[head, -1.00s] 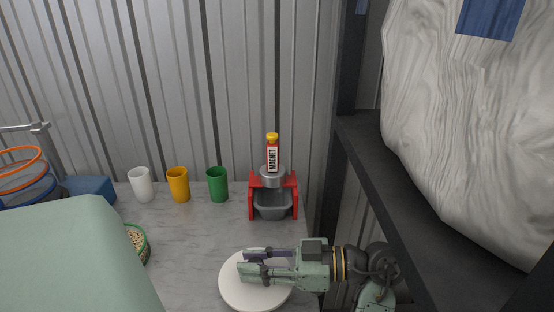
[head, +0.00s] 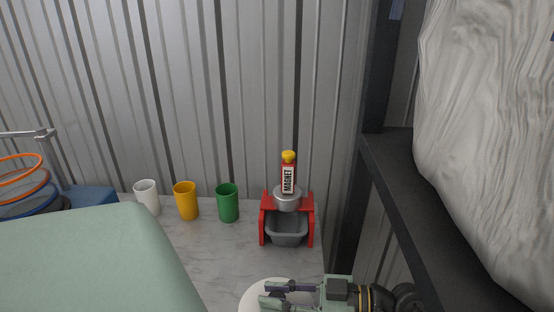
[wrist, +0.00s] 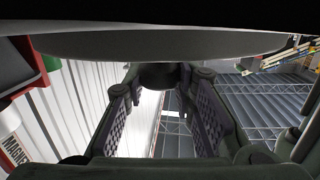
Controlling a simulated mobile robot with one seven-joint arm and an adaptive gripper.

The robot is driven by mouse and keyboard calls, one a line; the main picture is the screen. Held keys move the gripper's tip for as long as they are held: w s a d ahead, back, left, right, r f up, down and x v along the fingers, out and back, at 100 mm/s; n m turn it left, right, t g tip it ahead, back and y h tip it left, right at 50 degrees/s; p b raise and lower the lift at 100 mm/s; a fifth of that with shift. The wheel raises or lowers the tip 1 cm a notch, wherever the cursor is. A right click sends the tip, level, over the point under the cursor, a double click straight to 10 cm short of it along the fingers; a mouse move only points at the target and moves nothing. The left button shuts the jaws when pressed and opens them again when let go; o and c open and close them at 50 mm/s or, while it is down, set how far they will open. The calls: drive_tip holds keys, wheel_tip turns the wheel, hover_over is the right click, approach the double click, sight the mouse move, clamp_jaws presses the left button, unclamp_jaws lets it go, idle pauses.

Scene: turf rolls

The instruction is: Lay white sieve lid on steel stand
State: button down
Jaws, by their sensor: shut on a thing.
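The white sieve lid (head: 251,297) is a round disc at the bottom edge of the head view, partly cut off and partly covered by my gripper (head: 268,293). My gripper is shut on it. In the wrist view the lid (wrist: 160,44) spans the top as a dark, shaded disc, with a short round knob (wrist: 160,76) between the fingers. A grey metal stand (head: 44,150) with a post and side arm is at the far left. Orange, brown and blue hoops (head: 22,185) are beside it. Its lower part is hidden by a pale green surface.
White (head: 147,197), yellow (head: 186,201) and green (head: 227,203) cups stand along the back. A red frame (head: 265,225) with a grey tray (head: 287,229) and a MAGNET bottle (head: 288,174) is right of them. A pale green block (head: 90,260) fills the lower left. A dark shelf (head: 400,190) bounds the right.

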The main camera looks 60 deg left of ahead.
sight(312, 300)
drive_tip(key=c, duration=1.3)
unclamp_jaws()
drive_tip(key=shift+c, duration=0.2)
drive_tip(key=shift+r, duration=0.1)
drive_tip(key=b+v, duration=0.1)
drive_tip(key=v, duration=0.5)
drive_tip(key=shift+w+d, duration=0.15)
drive_tip(key=shift+w+d+b, duration=0.35)
drive_tip(key=shift+w+d, duration=0.05)
drive_tip(key=shift+d, duration=0.05)
